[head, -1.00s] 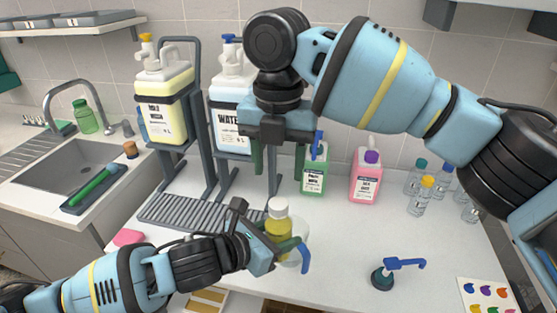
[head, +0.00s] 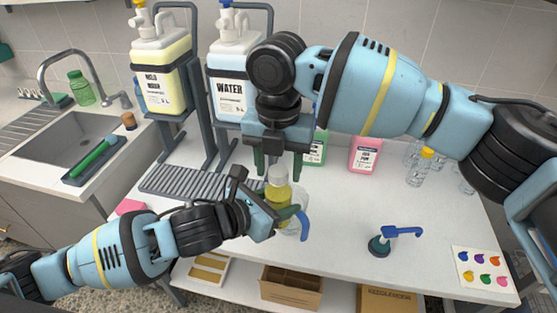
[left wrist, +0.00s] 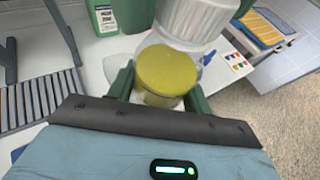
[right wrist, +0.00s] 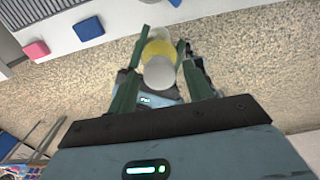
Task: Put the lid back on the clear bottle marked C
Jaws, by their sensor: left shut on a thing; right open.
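My left gripper (head: 280,208) is shut on a small bottle of yellow liquid (head: 277,195), held upright above the bench. The bottle has a pale cap (head: 279,174) on top; it also shows in the right wrist view (right wrist: 160,73). My right gripper (head: 280,170) is open, pointing down, its fingers on either side of the cap; contact is unclear. Clear bottles stand at the back right, one with a yellow lid (head: 427,153); others are partly hidden by my right arm. No letter C is readable on any bottle.
A clear container with a blue handle (head: 304,226) stands behind the held bottle. Green (head: 316,150) and pink (head: 366,155) bottles stand at the back.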

